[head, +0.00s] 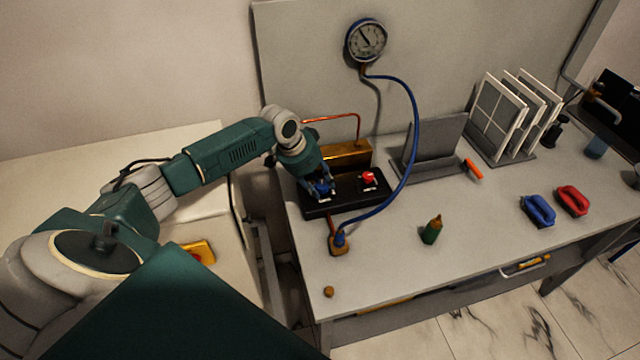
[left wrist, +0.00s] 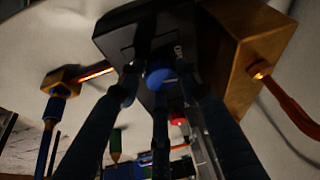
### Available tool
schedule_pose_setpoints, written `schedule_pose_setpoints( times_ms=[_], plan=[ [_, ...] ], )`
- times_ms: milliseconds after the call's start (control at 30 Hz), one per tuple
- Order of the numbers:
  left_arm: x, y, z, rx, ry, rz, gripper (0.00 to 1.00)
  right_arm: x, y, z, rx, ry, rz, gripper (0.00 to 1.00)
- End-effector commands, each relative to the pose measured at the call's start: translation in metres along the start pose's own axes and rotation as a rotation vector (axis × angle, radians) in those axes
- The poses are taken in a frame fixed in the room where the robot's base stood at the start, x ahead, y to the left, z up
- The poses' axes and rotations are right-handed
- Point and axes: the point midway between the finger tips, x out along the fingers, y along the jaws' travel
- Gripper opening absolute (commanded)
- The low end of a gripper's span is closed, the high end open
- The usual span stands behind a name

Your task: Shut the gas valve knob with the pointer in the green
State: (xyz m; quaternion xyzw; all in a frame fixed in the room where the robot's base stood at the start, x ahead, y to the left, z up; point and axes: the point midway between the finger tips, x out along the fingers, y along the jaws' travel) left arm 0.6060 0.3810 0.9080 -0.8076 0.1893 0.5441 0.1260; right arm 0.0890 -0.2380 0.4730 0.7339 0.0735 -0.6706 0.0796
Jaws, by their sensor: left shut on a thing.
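A round gauge (head: 366,41) hangs on the back panel; its dark pointer leans up and left, and its colour bands are too small to make out. A black valve box (head: 345,202) on the bench carries a blue knob (head: 323,188) and a red knob (head: 368,178). My left gripper (head: 320,186) reaches down from the left and is shut on the blue knob, partly hiding it. In the left wrist view the blue knob (left wrist: 158,77) sits between the fingers, with the red knob (left wrist: 177,122) beyond. Which knob is gas is not readable. My right gripper is out of view.
A brass block (head: 347,155) with a copper pipe stands behind the box. A blue hose (head: 412,110) arches from the gauge to a brass fitting (head: 339,245).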

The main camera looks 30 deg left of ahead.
Motion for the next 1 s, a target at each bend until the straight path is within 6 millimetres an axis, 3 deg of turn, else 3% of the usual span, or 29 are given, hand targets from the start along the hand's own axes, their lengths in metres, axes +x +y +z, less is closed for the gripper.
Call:
schedule_pose_setpoints(
  times_ms=[300, 667, 700, 767, 1000],
  plan=[
    [-0.003, -0.007, -0.007, 0.224, 0.017, 0.082, 0.08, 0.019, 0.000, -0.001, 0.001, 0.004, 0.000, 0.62],
    [-0.005, -0.007, -0.009, 0.247, 0.021, 0.089, 0.08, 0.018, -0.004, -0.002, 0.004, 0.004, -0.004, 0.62],
    [-0.005, -0.007, -0.009, 0.247, 0.021, 0.089, 0.40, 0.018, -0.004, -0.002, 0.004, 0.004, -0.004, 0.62],
    [-0.005, -0.007, -0.009, 0.247, 0.021, 0.089, 0.51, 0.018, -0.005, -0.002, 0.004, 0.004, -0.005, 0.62],
    [-0.003, -0.005, -0.005, 0.246, 0.012, 0.095, 0.51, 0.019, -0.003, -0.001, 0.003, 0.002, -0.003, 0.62]
  ],
)
